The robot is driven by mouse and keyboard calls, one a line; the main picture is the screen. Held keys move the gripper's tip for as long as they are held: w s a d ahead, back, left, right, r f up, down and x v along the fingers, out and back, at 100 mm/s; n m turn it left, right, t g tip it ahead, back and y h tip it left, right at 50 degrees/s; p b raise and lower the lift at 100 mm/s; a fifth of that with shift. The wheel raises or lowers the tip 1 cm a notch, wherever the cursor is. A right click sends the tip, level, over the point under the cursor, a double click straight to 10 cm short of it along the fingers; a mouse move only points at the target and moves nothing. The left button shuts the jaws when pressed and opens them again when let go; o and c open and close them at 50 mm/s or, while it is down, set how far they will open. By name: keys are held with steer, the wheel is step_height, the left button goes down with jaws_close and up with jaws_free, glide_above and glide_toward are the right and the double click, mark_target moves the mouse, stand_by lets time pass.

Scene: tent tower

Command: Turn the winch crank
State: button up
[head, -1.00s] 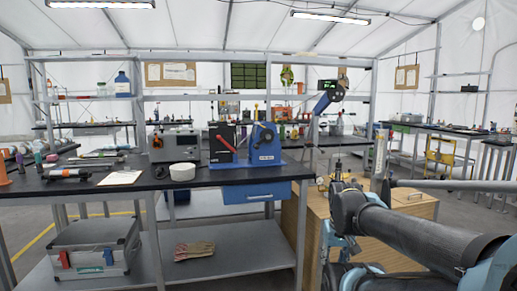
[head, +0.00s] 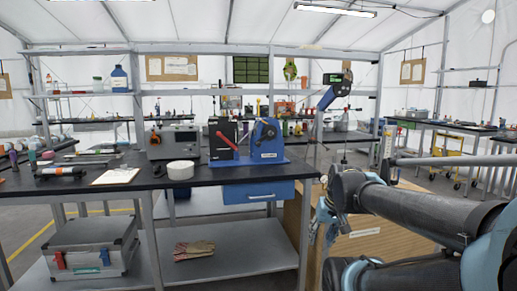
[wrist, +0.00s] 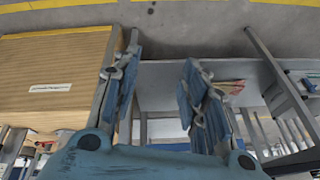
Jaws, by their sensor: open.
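A blue winch-like unit (head: 266,145) with a dark round part on its upright stands on the dark bench top in the head view. A red handle (head: 227,141) slants beside it, in front of a black and red box; I cannot tell which of the two it belongs to. In the wrist view, my gripper (wrist: 160,65) is open, its two blue fingers apart with nothing between them. In the head view it is low at the right, partly hidden by my arm, below the bench top and apart from the winch. The winch does not show in the wrist view.
The bench (head: 110,190) holds a white roll (head: 181,170), a clipboard (head: 115,176) and a grey instrument. A blue drawer (head: 258,192) hangs below the winch. A wooden cabinet (head: 375,235) stands right of the bench. Gloves and a metal case lie on the lower shelf.

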steer(key=w+a+r+t+y, duration=0.1)
steer(key=w+a+r+t, duration=0.1)
steer(key=w+a+r, duration=0.3)
steer(key=w+a+r+m+t+y, duration=0.1)
steer(key=w+a+r+y, duration=0.1)
steer(key=w+r, duration=0.45)
steer(key=w+a+r+t+y, duration=0.1)
steer(key=w+a+r+t, duration=0.2)
steer(key=w, duration=0.4)
steer(key=m+t+y, duration=0.2)
steer(key=m+t, duration=0.1)
glide_toward(260, 144)
steer(key=x, duration=1.1)
steer(key=shift+w+f, duration=0.15)
steer(key=shift+w, duration=0.1)
jaws_close()
